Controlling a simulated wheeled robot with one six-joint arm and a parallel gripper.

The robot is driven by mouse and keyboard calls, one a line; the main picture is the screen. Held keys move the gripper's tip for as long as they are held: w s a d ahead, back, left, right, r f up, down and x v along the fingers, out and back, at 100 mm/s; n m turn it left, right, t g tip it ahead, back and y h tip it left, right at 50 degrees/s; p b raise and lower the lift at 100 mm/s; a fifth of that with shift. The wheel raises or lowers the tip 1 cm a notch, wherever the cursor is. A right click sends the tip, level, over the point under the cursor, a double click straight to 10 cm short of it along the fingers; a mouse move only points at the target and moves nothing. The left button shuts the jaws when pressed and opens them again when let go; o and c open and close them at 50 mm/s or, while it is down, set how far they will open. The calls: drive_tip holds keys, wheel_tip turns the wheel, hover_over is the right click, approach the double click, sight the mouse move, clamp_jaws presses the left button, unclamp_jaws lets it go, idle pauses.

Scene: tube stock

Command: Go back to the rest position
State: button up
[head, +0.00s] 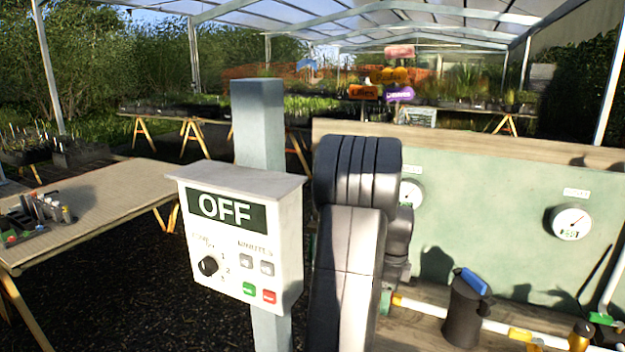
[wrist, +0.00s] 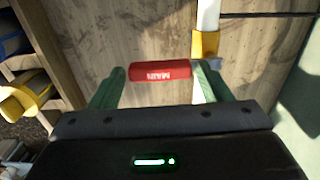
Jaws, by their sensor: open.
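My gripper (wrist: 160,72) is open in the wrist view, with one green finger on each side of a red handle (wrist: 160,71) marked MAIN, whose lettering appears upside down. In the head view my dark arm stands at the centre and hides most of the gripper and the red handle.
A control box (head: 237,275) reading OFF stands on a post left of my arm. A dark can (head: 462,315) with a blue top and a white pipe (head: 495,327) with yellow fittings are on the wooden bench at right. A table (head: 110,190) stands at left.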

wheel_tip(320, 180, up, 14)
wheel_tip(320, 180, down, 14)
drive_tip(key=shift+a, duration=0.1)
drive_tip(key=w+d+n, duration=0.1)
drive_tip(key=d+n, duration=0.1)
drive_tip(key=n, duration=0.4)
drive_tip(key=d+n, duration=0.3)
drive_tip(key=n, duration=0.2)
drive_tip(key=w+d+n+p, duration=0.1)
drive_tip(key=d+n, duration=0.2)
drive_tip(key=n, duration=0.3)
drive_tip(key=shift+w+d+n, duration=0.1)
drive_tip(key=shift+w+n, duration=0.2)
drive_tip(key=shift+w, duration=0.05)
drive_tip(key=shift+w+r, duration=0.1)
drive_tip(key=shift+r, duration=0.65)
